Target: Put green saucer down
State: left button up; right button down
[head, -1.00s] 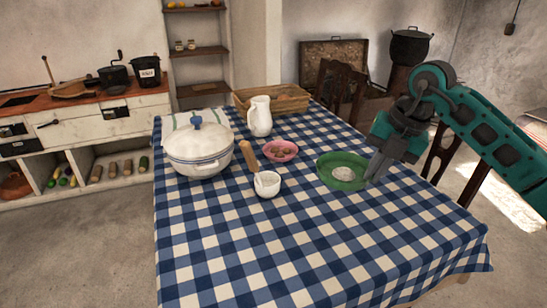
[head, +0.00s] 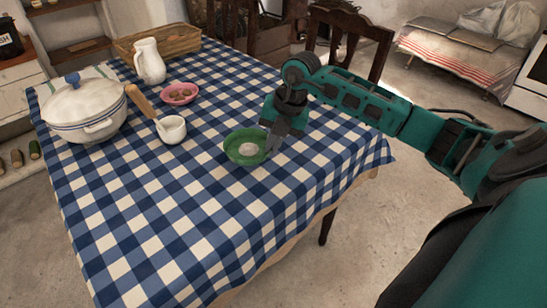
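The green saucer (head: 232,155) is a shallow green dish with a small white item (head: 248,150) in it. It is level, at or just above the checked tablecloth near the right side of the table. My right gripper (head: 271,145) points down at the saucer's right rim, with its fingers closed on that rim. The fingertips are small and partly merge with the rim. Whether the saucer's underside touches the cloth cannot be told. My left gripper is not in view.
The front of the checked table (head: 190,225) is clear. A chair (head: 345,35) stands behind.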

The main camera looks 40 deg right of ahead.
aim_at(270, 166)
notch_tip(270, 166, down, 5)
jog(key=shift+r+b, duration=0.15)
jog(key=shift+b, duration=0.15)
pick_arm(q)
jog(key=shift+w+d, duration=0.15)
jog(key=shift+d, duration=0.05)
pick_arm(e)
jog(key=c, duration=1.3)
grip_release()
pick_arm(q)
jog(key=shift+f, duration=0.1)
pick_arm(e)
jog(key=shift+r, duration=0.1)
jog(key=shift+d+r, duration=0.1)
jog(key=shift+r, duration=0.15)
pick_arm(q)
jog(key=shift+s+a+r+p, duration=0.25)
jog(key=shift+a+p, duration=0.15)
jog(key=shift+p, duration=0.35)
pick_arm(e)
jog(key=v, duration=1.1)
jog(key=shift+s+r, duration=0.15)
jog(key=shift+r, duration=0.05)
